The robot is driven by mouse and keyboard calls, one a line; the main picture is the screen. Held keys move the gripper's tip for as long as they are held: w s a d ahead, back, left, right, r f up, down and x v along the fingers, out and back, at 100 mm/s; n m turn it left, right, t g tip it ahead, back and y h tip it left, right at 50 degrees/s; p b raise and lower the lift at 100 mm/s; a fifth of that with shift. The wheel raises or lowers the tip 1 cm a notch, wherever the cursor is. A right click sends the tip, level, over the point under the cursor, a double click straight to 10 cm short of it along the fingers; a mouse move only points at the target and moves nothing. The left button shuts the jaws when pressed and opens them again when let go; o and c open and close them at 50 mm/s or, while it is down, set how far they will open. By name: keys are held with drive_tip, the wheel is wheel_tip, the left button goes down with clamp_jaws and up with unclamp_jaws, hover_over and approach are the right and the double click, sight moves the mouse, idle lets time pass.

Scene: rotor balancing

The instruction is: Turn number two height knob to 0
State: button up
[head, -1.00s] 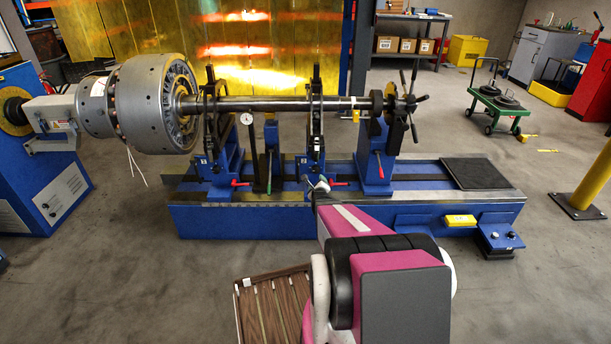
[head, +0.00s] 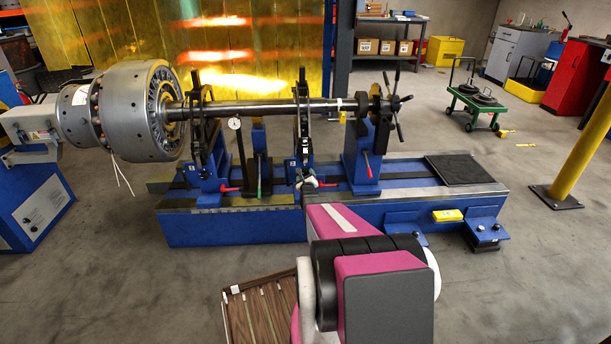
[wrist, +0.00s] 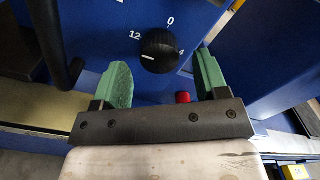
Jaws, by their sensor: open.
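The height knob (wrist: 160,50) is black and round, on a blue upright face in the wrist view. White numbers 0, 4 and 12 show around it, with 0 above, 4 at the right and 12 at the upper left. A short white mark on the knob points left, just below the 12. My gripper (wrist: 163,66) is open, its green fingers apart on either side of the knob's lower part, with no visible contact. In the head view, my gripper (head: 308,181) is at the middle blue stand (head: 304,155); the knob cannot be made out there.
A red handle end (wrist: 183,97) lies below the knob, between the fingers. A dark post (wrist: 50,40) stands close at the left. The blue machine bed (head: 230,228) runs under the stands, carrying a long shaft (head: 260,108). Floor is clear at the front right.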

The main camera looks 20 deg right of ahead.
drive_tip(key=shift+x, duration=1.1)
drive_tip(key=c, duration=0.9)
